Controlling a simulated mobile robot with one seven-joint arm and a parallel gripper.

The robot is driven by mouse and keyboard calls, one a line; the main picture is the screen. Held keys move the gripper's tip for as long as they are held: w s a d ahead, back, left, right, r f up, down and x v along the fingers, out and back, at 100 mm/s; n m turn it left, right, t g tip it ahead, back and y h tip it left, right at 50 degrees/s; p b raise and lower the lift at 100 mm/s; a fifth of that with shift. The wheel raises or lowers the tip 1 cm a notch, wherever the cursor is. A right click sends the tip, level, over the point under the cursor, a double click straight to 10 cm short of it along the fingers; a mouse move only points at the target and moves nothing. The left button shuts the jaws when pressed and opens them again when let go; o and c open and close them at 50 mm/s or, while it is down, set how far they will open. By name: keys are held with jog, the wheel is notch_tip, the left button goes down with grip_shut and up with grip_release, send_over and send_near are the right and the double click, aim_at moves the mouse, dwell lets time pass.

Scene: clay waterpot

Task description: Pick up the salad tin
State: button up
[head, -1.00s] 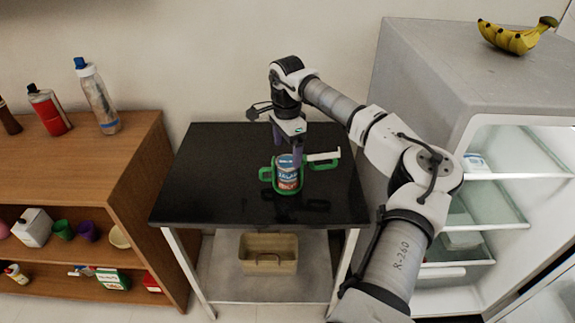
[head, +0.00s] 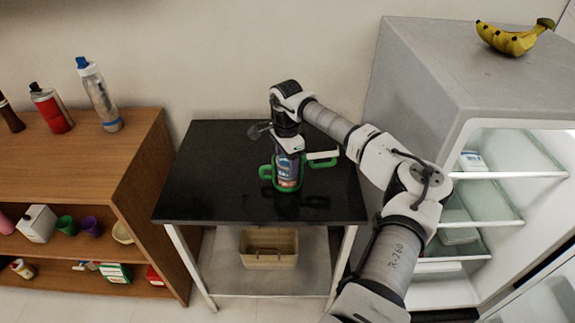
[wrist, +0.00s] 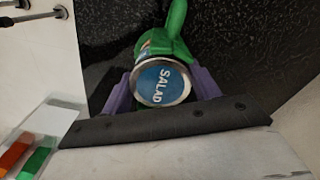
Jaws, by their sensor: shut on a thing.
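The salad tin (head: 287,174) stands on the black table, its label partly covered by my fingers in the head view. In the wrist view its round blue lid reading SALAD (wrist: 163,82) faces the camera. My gripper (head: 288,163) points down over the tin, and its purple fingers are shut on the tin's sides. In the wrist view the fingers of my gripper (wrist: 163,92) show left and right of the lid. A green handled object (head: 265,172) is close around or behind the tin; I cannot tell if they touch.
The black table (head: 215,190) is mostly bare around the tin. A wooden shelf (head: 140,145) with bottles stands at left. A grey fridge (head: 430,80) with bananas (head: 512,40) on top stands at right, its front open. A tan basket (head: 268,262) sits on the table's lower shelf.

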jog(key=shift+c, duration=1)
jog(key=shift+r, duration=0.1)
